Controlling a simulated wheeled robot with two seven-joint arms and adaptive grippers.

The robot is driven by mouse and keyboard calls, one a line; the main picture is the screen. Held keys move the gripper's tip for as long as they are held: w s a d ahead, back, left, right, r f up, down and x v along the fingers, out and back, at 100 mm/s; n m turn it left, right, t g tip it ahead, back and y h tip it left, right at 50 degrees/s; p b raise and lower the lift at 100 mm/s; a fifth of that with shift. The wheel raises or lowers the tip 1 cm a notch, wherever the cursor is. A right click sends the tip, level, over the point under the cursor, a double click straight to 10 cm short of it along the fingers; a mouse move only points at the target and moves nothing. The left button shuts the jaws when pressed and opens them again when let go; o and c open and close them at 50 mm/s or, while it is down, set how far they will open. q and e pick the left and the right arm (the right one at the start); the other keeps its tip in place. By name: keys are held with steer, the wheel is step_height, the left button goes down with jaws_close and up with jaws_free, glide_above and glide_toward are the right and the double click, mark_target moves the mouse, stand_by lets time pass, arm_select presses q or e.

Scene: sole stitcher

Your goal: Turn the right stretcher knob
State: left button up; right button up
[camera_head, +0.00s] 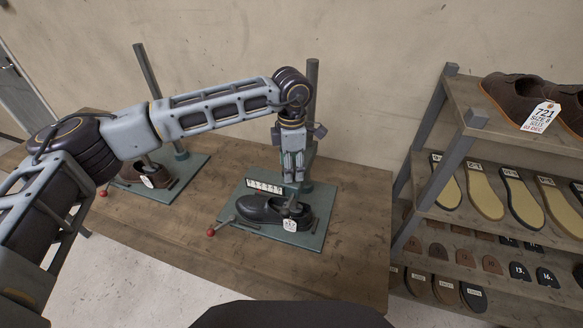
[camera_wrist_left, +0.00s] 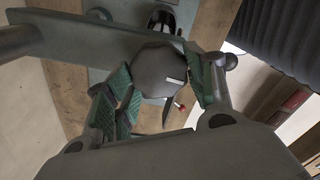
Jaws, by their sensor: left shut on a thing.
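My left gripper (camera_head: 293,172) points down over the right stretcher stand, above the heel end of a black shoe (camera_head: 262,210). In the left wrist view, the green-padded fingers of this gripper (camera_wrist_left: 160,86) are closed on both sides of a dark grey, many-sided knob (camera_wrist_left: 158,66) with a white mark on its face. In the head view the gripper hides the knob. The stand has a green base plate (camera_head: 309,240), an upright post (camera_head: 312,85) and a white scale strip (camera_head: 264,187). My right gripper is not in view.
A second stand with a brown shoe (camera_head: 137,174) is to the left on the wooden table (camera_head: 165,225). A red-tipped lever (camera_head: 212,232) sticks out at the front left of the right stand. A rack (camera_head: 437,152) with soles and tagged brown shoes (camera_head: 518,97) stands on the right.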

arm_select(q)
steer(key=o, duration=1)
steer(key=shift+c, duration=0.2)
steer(key=shift+o, duration=0.3)
steer(key=shift+r, duration=0.85)
step_height(320, 180, up, 10)
steer(key=shift+r, duration=0.2)
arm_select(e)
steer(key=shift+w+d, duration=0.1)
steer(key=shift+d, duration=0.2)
arm_select(q)
steer(key=shift+f, duration=0.1)
